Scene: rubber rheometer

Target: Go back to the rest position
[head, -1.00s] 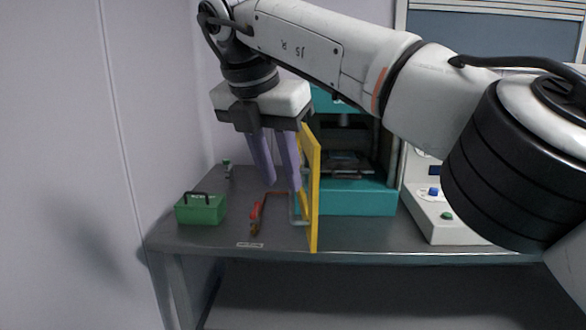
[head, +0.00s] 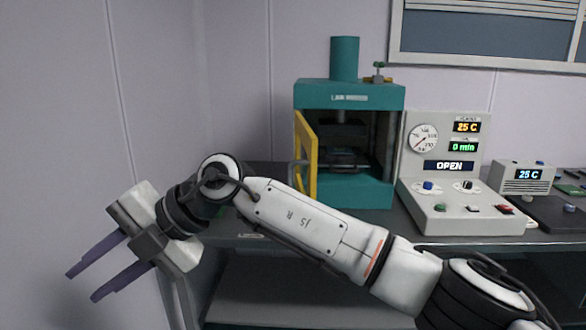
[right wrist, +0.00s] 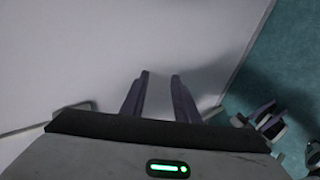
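My right gripper (head: 83,285) is at the lower left of the head view, in front of the table's left end, its purple fingers pointing left and down. The fingers are apart with nothing between them, as the right wrist view (right wrist: 159,75) also shows. The teal press (head: 345,90) stands on the table with its yellow door (head: 306,155) swung open. My left gripper is not in the head view. In the right wrist view a purple-fingered gripper (right wrist: 268,115) shows small at the right, too small to judge.
The grey table (head: 270,228) runs along the wall. A control panel (head: 465,205) reading OPEN and 25 C stands right of the press, with a smaller display box (head: 525,178) beyond it. The pale wall (head: 60,150) is close on the left.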

